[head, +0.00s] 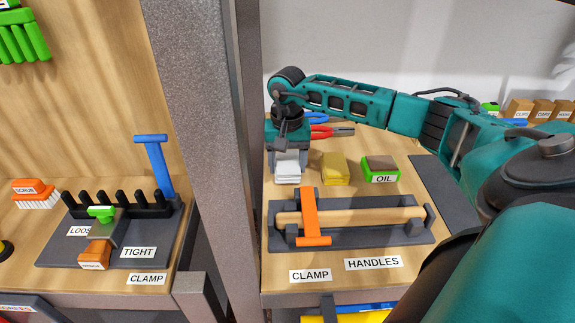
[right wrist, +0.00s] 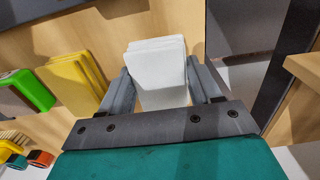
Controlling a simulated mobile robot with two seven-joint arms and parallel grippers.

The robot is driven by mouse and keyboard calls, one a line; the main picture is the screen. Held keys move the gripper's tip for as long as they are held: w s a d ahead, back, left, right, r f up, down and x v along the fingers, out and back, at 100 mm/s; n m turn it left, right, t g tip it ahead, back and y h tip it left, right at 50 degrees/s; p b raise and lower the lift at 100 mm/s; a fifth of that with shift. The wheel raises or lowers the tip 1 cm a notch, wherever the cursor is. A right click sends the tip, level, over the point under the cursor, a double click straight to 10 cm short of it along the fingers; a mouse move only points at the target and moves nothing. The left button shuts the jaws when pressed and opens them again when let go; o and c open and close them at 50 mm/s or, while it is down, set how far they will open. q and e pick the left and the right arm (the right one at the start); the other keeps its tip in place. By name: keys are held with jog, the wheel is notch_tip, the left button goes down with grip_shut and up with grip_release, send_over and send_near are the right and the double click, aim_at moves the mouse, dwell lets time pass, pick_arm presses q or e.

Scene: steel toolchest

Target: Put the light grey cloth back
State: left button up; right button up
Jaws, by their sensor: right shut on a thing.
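The light grey cloth (head: 288,171) is a small folded stack at the left end of a row on the wooden shelf. My right gripper (head: 287,160) reaches down over it from behind. In the right wrist view the cloth (right wrist: 157,75) lies between the two fingers of my right gripper (right wrist: 158,88), which is shut on it. I cannot tell whether the cloth touches the shelf. My left gripper is in neither view.
A yellow cloth (head: 334,169) and a green OIL block (head: 380,169) stand right of the grey cloth. In front is a dark rack (head: 372,236) with a wooden handle and orange clamp (head: 311,217). A steel post (head: 205,130) rises at left.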

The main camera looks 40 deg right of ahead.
aim_at(288, 164)
jog(key=shift+f, duration=0.45)
jog(key=shift+f, duration=0.2)
jog(key=o, duration=0.9)
jog(key=shift+r, duration=0.25)
notch_tip(288, 164, up, 12)
jog(key=shift+p, duration=1.05)
